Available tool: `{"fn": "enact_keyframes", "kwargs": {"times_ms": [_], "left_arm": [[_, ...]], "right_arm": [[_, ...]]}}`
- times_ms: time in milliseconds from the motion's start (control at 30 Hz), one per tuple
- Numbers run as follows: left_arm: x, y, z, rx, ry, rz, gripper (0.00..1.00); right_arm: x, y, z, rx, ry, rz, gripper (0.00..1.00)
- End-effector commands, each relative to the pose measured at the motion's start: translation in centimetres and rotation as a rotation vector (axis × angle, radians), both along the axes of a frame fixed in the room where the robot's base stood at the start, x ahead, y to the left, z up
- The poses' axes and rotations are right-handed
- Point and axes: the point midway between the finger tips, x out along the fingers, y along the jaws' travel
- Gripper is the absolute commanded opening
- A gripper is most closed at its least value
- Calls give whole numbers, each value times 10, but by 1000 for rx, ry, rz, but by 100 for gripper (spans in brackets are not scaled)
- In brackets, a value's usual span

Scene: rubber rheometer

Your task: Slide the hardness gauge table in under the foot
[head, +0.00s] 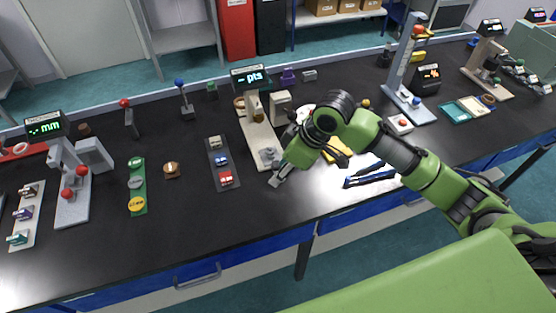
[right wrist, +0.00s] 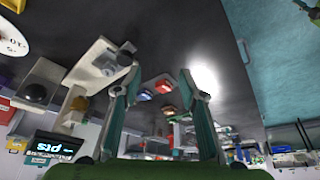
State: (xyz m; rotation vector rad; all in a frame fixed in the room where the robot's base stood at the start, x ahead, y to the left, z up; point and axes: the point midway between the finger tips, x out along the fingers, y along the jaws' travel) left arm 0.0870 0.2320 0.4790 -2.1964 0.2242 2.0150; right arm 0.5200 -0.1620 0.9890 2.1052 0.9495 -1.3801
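The hardness gauge stands at centre in the head view, with a lit display (head: 251,77) reading "pts" and a pale base plate (head: 257,134). A small grey block that looks like its table (head: 268,155) sits on the plate's near end, apart from the brownish foot (head: 258,114) farther back. In the right wrist view the table (right wrist: 107,62) is left of the fingers, on the plate (right wrist: 84,70). My right gripper (head: 281,176) is just right of the plate's near end. Its fingers (right wrist: 157,62) are spread with nothing between them. My left gripper is out of view.
Left of the gauge, a dark tray (head: 222,165) holds several coloured blocks. To the right lie a yellow item (head: 338,150) and blue-black tools (head: 370,175). A tall grey-blue stand (head: 403,75) is farther right. Bare black bench lies in front of the gauge.

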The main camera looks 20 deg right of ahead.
Motion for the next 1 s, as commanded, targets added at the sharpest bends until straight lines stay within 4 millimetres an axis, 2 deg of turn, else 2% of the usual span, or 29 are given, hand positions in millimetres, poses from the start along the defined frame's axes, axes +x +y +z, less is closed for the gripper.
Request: {"fn": "enact_keyframes", "kwargs": {"times_ms": [33,200,300,400,567,1000], "left_arm": [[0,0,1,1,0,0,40],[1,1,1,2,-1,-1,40],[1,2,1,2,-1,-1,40],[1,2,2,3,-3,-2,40],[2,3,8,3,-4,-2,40],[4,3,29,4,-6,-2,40]], "right_arm": [[14,-15,16,-15,-5,-4,38],[34,-43,50,-22,6,-17,38],[39,-51,61,-18,11,-24,38],[41,-53,62,-18,15,-26,38],[45,-47,46,-15,18,-26,38],[68,-21,-36,-15,16,-26,38]]}}
